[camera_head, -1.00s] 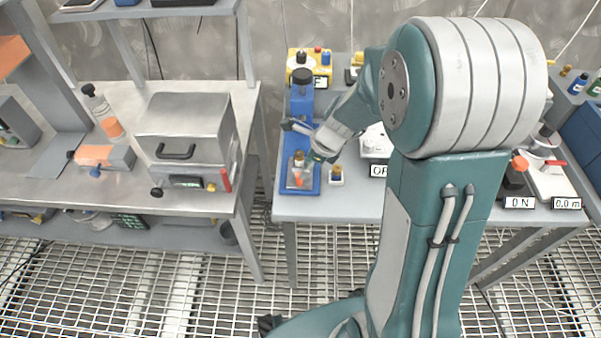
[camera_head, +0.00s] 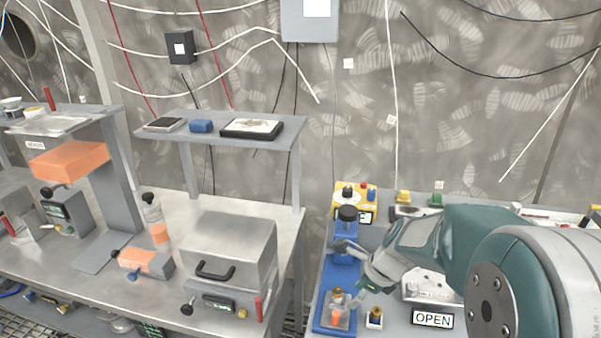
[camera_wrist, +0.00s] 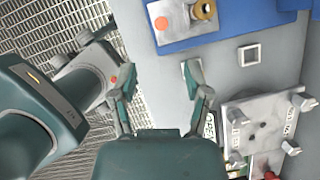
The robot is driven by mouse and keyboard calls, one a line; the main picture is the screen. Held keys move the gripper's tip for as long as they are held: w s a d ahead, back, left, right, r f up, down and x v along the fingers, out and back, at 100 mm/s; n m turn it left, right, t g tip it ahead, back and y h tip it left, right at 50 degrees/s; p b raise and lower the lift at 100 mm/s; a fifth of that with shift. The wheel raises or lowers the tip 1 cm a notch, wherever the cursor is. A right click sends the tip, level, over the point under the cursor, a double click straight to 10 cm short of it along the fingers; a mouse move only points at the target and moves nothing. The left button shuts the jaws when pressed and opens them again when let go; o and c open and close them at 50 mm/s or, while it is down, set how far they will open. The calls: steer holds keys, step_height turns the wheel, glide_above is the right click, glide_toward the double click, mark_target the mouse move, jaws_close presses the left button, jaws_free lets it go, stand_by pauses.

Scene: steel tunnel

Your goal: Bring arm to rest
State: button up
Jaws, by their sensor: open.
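My gripper (camera_head: 362,268) is open, above the grey table at the right in the head view, just right of the blue stand (camera_head: 325,315). In the wrist view my gripper (camera_wrist: 161,78) has its two fingers apart with nothing between them. The blue stand (camera_wrist: 235,18) is at the top of that view, clear of the fingers. My arm runs from the lower right corner of the head view to the gripper and hides part of the table.
An OPEN sign (camera_head: 432,319) stands before a white plate, which the wrist view shows with several knobs (camera_wrist: 262,125). A metal box (camera_head: 230,248) sits on the left bench. A yellow box (camera_head: 356,200) is at the back. Grating floor (camera_wrist: 45,35) lies beside the table.

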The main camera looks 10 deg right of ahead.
steer(key=s+a+r+n+t+h, duration=0.1)
steer(key=s+r+n, duration=0.5)
steer(key=s+n, duration=0.3)
steer(key=s+a+r+n+t+h, duration=0.1)
steer(key=s+r+n, duration=0.6)
steer(key=n, duration=0.8)
steer(key=shift+s+t+h, duration=0.6)
steer(key=shift+s+h, duration=0.2)
steer(key=shift+s, duration=0.3)
